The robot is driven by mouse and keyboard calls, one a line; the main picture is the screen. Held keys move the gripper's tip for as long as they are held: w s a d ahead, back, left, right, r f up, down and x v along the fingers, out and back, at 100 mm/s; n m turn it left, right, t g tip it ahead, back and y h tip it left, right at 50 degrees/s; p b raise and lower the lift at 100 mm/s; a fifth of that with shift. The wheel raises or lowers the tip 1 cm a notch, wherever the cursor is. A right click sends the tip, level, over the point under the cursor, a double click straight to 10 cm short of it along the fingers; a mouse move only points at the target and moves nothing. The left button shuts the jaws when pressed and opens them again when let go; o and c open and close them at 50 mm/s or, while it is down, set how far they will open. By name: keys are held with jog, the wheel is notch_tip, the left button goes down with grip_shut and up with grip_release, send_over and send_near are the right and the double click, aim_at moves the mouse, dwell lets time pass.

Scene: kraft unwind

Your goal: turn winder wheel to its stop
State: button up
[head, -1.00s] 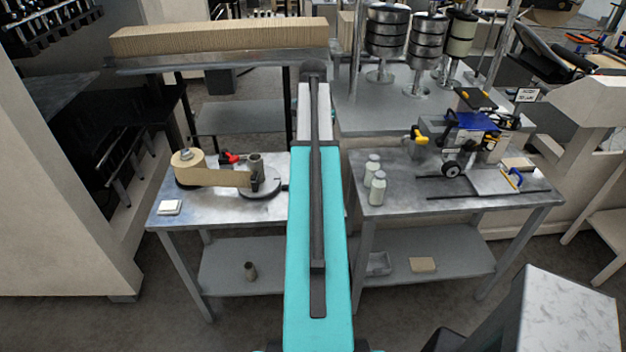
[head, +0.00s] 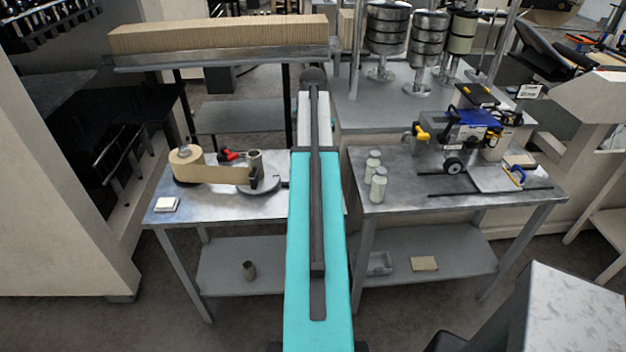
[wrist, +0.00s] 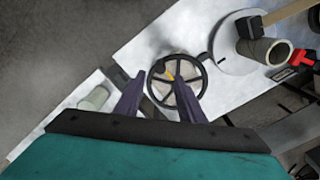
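The wheel is hidden behind my arm in the head view. The winder disc (head: 262,186) carries a grey core (head: 255,160), with a kraft strip (head: 220,174) running to it from the roll (head: 186,163).
A red-handled item (head: 229,155) lies behind the strip. A white pad (head: 166,205) lies at the front left of the metal table (head: 210,208). Two pale bottles (head: 378,185) stand on the right table (head: 410,204). A gap separates the tables.

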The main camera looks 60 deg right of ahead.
jog(key=shift+f+b, duration=2.7)
jog(key=shift+f, duration=1.95)
grip_shut()
